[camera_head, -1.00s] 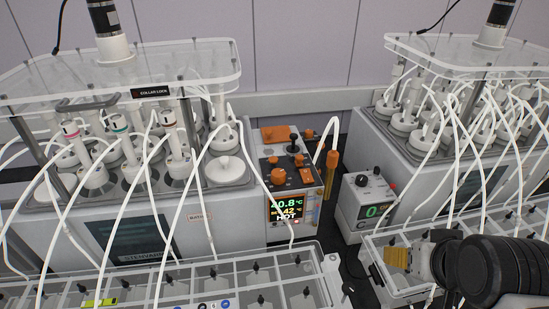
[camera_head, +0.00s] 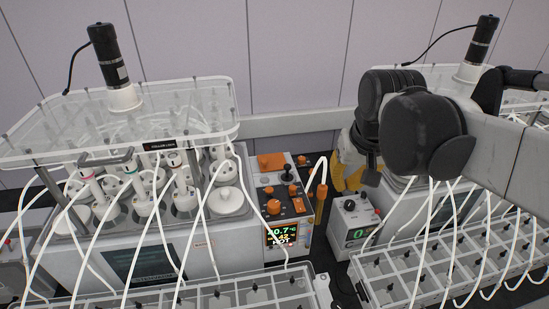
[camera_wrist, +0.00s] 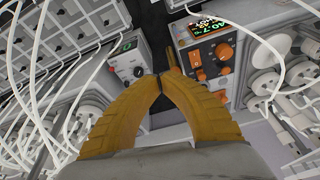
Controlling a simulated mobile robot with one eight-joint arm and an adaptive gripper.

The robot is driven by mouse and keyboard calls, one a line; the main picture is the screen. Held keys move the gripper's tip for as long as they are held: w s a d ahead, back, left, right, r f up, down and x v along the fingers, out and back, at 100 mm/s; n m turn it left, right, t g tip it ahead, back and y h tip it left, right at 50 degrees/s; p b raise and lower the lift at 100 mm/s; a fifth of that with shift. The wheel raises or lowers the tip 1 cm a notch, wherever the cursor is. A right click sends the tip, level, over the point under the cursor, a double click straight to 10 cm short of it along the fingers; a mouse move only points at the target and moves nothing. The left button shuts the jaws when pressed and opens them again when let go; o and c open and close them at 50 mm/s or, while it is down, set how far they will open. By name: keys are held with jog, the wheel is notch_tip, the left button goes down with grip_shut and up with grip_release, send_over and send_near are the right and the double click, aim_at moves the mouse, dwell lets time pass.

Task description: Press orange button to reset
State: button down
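The control panel (camera_head: 266,181) of the left reactor carries several orange knobs and switches, among them a large round orange knob (camera_head: 274,206) just above a lit temperature display (camera_head: 281,236). I cannot tell which one is the reset button. In the wrist view the panel is upside down at upper right, with an orange knob (camera_wrist: 223,51) beside the display (camera_wrist: 207,25). My gripper (camera_wrist: 159,78) has yellow fingers whose tips meet, with nothing between them. In the head view my gripper (camera_head: 347,178) hangs right of the panel, apart from it, partly hidden by my arm.
A grey box (camera_head: 355,219) with a black knob and green display stands right of the panel. White tubes loop over the racks (camera_head: 235,285) in front. A second reactor stands at right.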

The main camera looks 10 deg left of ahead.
jog(key=w+a+r+n+g+p, duration=0.1)
jog(key=w+a+r+p, duration=0.1)
jog(key=w+a+p, duration=0.15)
jog(key=w+a+r+g+p, duration=0.1)
jog(key=w+a+r+p, duration=0.1)
jog(key=a, duration=0.3)
jog(key=n+g+p, duration=0.1)
jog(key=p, duration=0.3)
send_over(269, 190)
jog(key=w, duration=0.2)
jog(key=shift+s+d+f+h, duration=0.15)
jog(key=shift+s+f+h, duration=0.1)
jog(key=shift+h, duration=0.15)
jog(key=shift+f, duration=0.1)
notch_tip(269, 190, down, 14)
jog(key=shift+r, duration=0.15)
